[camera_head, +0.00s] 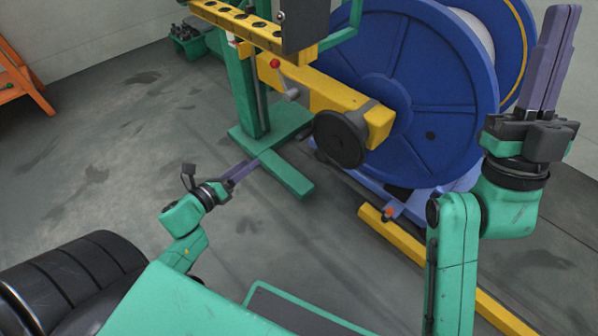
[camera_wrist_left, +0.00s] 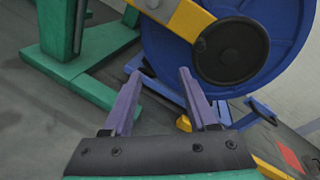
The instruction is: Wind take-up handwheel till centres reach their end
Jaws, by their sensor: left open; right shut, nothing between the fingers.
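The black round handwheel (camera_head: 340,138) sits on the near end of a yellow beam (camera_head: 325,91), in front of the big blue reel (camera_head: 425,75). In the left wrist view the handwheel (camera_wrist_left: 231,52) is ahead and right of the fingers. My left gripper (camera_head: 250,166) is open and empty, to the lower left of the handwheel and apart from it; its two fingers also show in the left wrist view (camera_wrist_left: 159,74). My right gripper (camera_head: 562,12) is shut and empty, raised at the right with fingers pointing up. I cannot make out the centres at the reel's hub.
A crank with a red knob (camera_head: 275,64) stands on the yellow beam behind the handwheel. A green post on a foot (camera_head: 285,172) rises left of it. A yellow floor rail (camera_head: 400,240) runs below the reel. The grey floor at left is mostly clear; an orange stand (camera_head: 22,88) is far left.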

